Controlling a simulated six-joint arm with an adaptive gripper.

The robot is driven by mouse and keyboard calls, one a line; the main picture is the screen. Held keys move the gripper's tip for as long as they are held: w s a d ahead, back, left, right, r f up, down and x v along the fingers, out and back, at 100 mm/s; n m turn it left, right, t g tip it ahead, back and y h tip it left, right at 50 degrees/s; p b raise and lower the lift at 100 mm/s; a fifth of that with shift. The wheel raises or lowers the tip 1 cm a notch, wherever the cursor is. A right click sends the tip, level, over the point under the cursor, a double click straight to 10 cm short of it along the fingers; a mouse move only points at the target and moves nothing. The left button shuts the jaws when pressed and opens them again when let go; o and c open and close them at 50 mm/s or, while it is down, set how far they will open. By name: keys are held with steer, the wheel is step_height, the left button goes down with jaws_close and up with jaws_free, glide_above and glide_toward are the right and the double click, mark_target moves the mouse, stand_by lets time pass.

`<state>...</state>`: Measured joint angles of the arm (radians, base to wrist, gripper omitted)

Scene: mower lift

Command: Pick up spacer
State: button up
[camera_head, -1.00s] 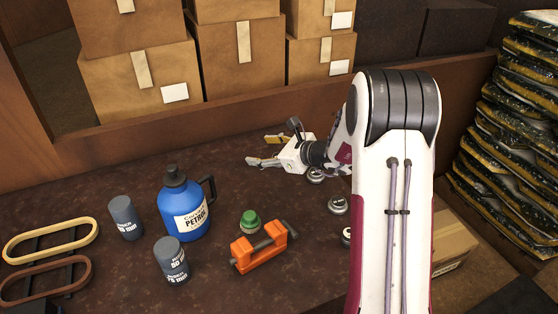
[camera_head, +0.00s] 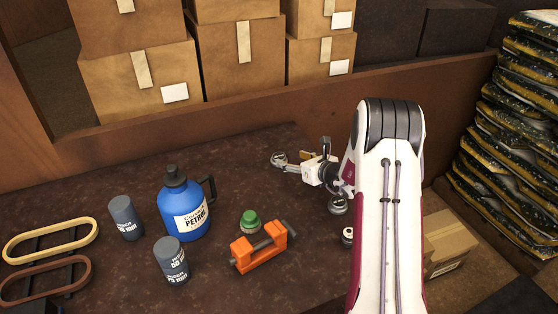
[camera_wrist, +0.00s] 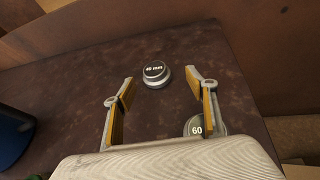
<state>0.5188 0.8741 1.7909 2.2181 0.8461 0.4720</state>
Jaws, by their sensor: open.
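In the wrist view, a round grey spacer (camera_wrist: 156,73) with a dark top marked in mm stands on the table between and beyond my fingertips. A second round piece marked 60 (camera_wrist: 196,126) is beside my right finger and partly hidden by it. My gripper (camera_head: 292,158) is open and empty, low over the back right of the table in the head view. Other round pieces, one grey (camera_head: 338,206) and one pale with a dark top (camera_head: 347,236), stand below it in that view. Two labelled grey cylinders stand further left, one behind (camera_head: 125,217) and one in front (camera_head: 171,261).
A blue petrol jug (camera_head: 184,205), an orange clamp (camera_head: 259,248) and a green-capped item (camera_head: 250,221) stand left of my arm. Yellow (camera_head: 48,239) and brown (camera_head: 45,279) loops lie at far left. A wooden wall (camera_head: 240,120) and boxes (camera_head: 140,85) close off the back.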

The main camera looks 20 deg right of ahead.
mark_target(280, 157)
steer(key=shift+x, duration=1.25)
steer(key=shift+a, duration=0.1)
steer(key=shift+a+x, duration=0.15)
steer(key=shift+x, duration=0.75)
steer(key=shift+a+x, duration=0.15)
steer(key=shift+x, duration=1.5)
steer(key=c, duration=1.3)
